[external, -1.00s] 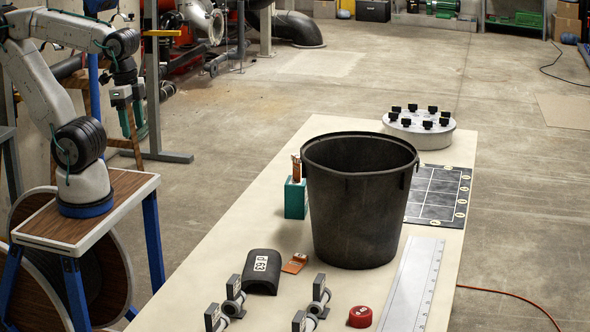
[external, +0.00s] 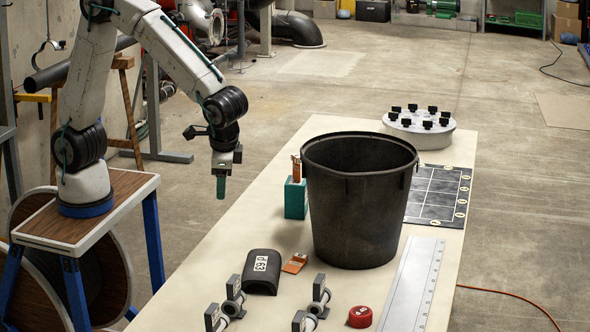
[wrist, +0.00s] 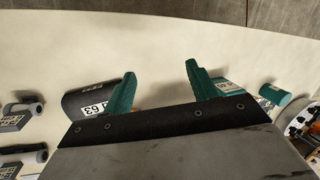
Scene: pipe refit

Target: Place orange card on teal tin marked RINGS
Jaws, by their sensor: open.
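The orange card (external: 294,263) lies flat on the table beside the black half-pipe, in the external view. Another labelled teal shape shows partly behind the right finger. My gripper (external: 221,190) is open and empty, pointing down, up and left of the teal container.
A tall black bucket (external: 352,215) stands mid-table and hides what is behind it. Black half-pipe (external: 263,272), grey clamps (external: 318,298), red cap (external: 360,317) and a ruler (external: 413,285) lie nearer. A round knobbed block (external: 419,135) and a dark grid mat (external: 440,195) are farther back.

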